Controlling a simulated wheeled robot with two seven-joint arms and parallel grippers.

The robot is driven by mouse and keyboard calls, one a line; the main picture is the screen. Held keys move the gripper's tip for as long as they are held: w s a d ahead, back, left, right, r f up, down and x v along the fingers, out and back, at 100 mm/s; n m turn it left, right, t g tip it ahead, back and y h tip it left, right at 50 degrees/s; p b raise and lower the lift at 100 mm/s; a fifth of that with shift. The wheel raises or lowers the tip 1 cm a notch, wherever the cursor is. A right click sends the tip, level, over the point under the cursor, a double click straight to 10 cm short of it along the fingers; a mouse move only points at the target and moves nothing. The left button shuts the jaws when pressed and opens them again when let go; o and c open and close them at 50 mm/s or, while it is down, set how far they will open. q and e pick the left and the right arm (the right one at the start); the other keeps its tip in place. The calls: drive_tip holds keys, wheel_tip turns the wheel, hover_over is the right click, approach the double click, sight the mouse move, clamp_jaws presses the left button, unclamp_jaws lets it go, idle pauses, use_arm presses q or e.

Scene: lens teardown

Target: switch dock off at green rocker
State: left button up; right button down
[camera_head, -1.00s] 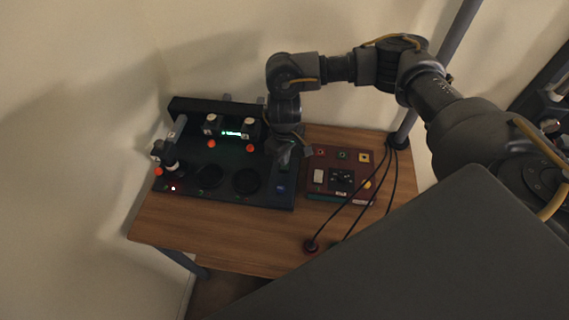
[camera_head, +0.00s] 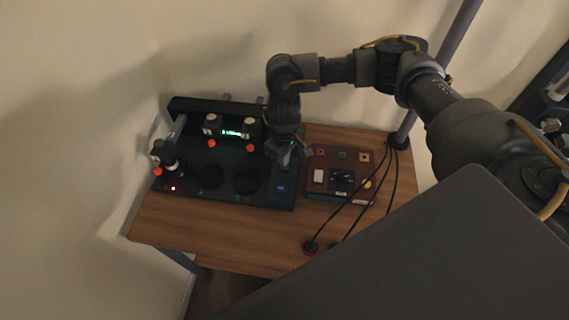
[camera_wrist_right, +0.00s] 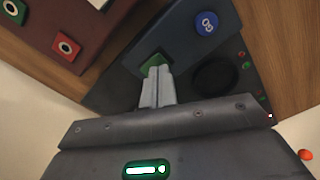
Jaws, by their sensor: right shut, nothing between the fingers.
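The dock (camera_head: 265,200) is a dark panel on the wooden table. Its green rocker (camera_wrist_right: 155,60) shows in the right wrist view, partly hidden by my fingertips. My right gripper (camera_head: 286,158) is over the right part of the dock in the head view. Its fingers (camera_wrist_right: 157,72) are shut and empty, with the tips at the rocker's near edge. I cannot tell whether they touch it. A blue round button (camera_wrist_right: 207,23) lies beyond the rocker and also shows in the head view (camera_head: 280,188). My left gripper is not in view.
A dark red box (camera_head: 325,193) with coloured buttons stands right of the dock. Black round pads and small orange-tipped parts sit on the dock. The table's front (camera_head: 220,240) is clear.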

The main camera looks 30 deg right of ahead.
drive_tip(key=shift+f+b, duration=0.35)
drive_tip(key=shift+f, duration=0.55)
idle(0.4)
wheel_tip(320, 180, up, 7)
drive_tip(key=p, duration=0.8)
drive_tip(key=shift+p, duration=0.4)
